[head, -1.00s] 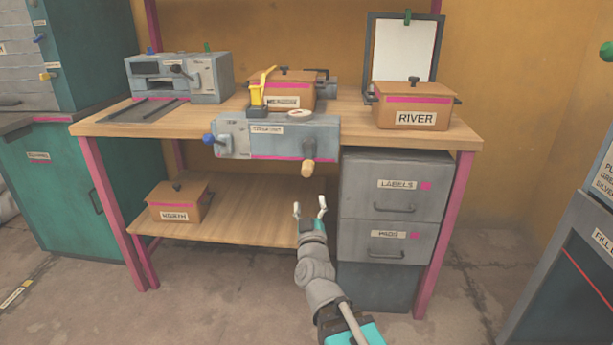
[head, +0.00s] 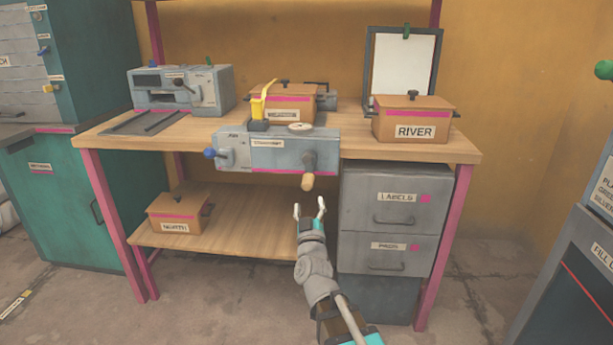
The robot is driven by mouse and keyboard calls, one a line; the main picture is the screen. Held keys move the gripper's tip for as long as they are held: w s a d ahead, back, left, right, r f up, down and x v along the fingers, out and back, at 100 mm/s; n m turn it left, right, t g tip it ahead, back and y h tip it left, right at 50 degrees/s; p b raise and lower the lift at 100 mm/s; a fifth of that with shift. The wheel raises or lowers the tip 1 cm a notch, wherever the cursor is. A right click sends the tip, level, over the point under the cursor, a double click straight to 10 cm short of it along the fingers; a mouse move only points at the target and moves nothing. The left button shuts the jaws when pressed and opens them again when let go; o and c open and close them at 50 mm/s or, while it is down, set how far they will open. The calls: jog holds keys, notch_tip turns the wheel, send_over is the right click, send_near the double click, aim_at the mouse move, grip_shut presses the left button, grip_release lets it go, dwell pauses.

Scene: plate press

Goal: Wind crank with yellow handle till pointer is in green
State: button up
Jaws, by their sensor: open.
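A grey press unit (head: 275,155) is fixed to the front edge of the workbench. A crank on its right front has a tan, yellowish handle (head: 308,181) hanging low. A separate bright yellow lever (head: 257,106) stands on top of the unit. A small round pale dial (head: 299,126) lies on top; its pointer and any green zone are too small to make out. A blue knob (head: 210,153) sticks out at the left. My gripper (head: 309,206) is open and empty. In the picture it is just below the crank handle, apart from it.
The RIVER box (head: 414,112) stands on the wooden bench (head: 360,145) at right, and another box (head: 290,98) behind the press unit. A grey drawer cabinet (head: 390,215) stands under the bench, right of my gripper. The lower shelf (head: 235,225) holds a small box (head: 176,213).

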aim_at(307, 175)
jog(key=p+x, duration=0.3)
jog(key=x, duration=0.6)
jog(key=shift+w+r, duration=0.15)
jog(key=shift+w, duration=0.2)
grip_shut()
